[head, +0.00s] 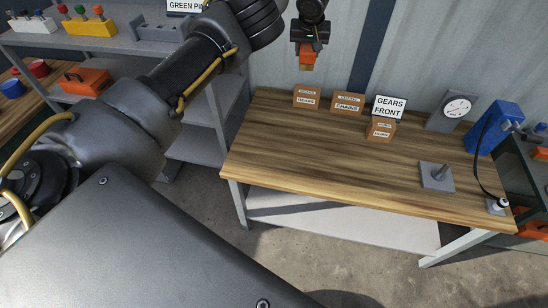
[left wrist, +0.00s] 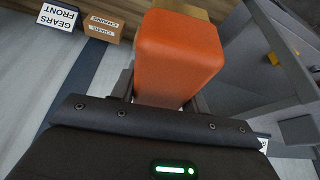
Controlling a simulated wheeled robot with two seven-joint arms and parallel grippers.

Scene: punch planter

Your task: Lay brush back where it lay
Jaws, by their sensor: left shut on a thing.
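The brush has an orange handle (head: 307,56), and its tan lower end shows just beneath. My left gripper (head: 309,47) is shut on it and holds it in the air in front of the wall, above the back left of the wooden workbench (head: 290,155). In the left wrist view the orange handle (left wrist: 180,50) fills the space between the fingers, with a tan part (left wrist: 196,10) beyond it. The fingertips are mostly hidden behind the handle. My right gripper is not in view.
Small cardboard boxes (head: 348,103) and a GEARS FRONT sign (head: 389,106) stand along the bench's back edge. A dial gauge (head: 457,108), a blue device (head: 494,128) and a grey plate with a peg (head: 437,176) are at the right. The bench's left and middle are clear. Grey shelves (head: 205,120) stand left.

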